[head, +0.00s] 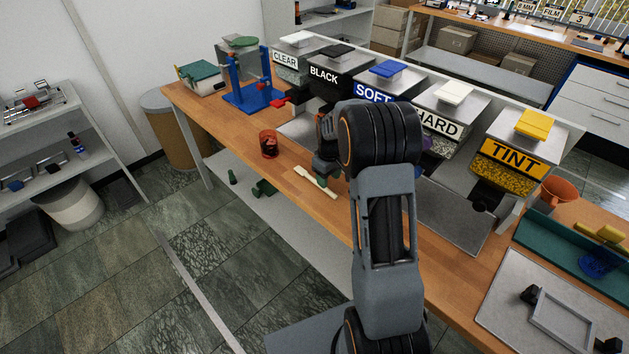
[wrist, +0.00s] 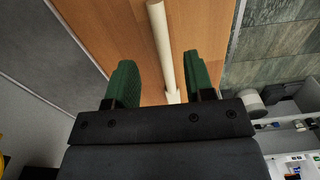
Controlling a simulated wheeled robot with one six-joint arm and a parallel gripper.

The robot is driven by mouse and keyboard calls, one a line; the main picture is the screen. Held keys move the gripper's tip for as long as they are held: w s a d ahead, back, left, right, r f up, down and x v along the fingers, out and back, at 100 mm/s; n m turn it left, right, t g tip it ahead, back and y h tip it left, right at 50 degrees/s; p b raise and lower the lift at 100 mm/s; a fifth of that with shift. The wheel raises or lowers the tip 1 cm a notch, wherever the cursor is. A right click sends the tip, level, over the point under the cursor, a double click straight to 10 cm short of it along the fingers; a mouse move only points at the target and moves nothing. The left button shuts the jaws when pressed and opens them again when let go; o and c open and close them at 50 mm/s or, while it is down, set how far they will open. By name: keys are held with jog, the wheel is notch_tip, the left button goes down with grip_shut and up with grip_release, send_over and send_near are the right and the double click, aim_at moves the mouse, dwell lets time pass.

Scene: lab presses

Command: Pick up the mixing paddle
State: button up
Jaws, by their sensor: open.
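The mixing paddle is a pale cream stick (head: 304,174) lying on the wooden bench near its front edge in the head view. In the wrist view the paddle (wrist: 160,35) runs lengthwise between the two green fingers. My gripper (wrist: 158,68) is open, with one finger on each side of the paddle and a visible gap to each. In the head view my gripper (head: 325,176) is low over the paddle's middle and hides part of it. The exact height above the bench is hard to tell.
Labelled dispensers, including BLACK (head: 335,75) and TINT (head: 515,150), line the back of the bench (head: 240,130). A blue press (head: 245,85) stands at the far left end.

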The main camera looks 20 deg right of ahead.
jog(key=shift+a+f+p, duration=0.1)
jog(key=shift+f+p, duration=0.5)
jog(key=shift+f, duration=1.9)
grip_shut()
jog(key=shift+r, duration=0.15)
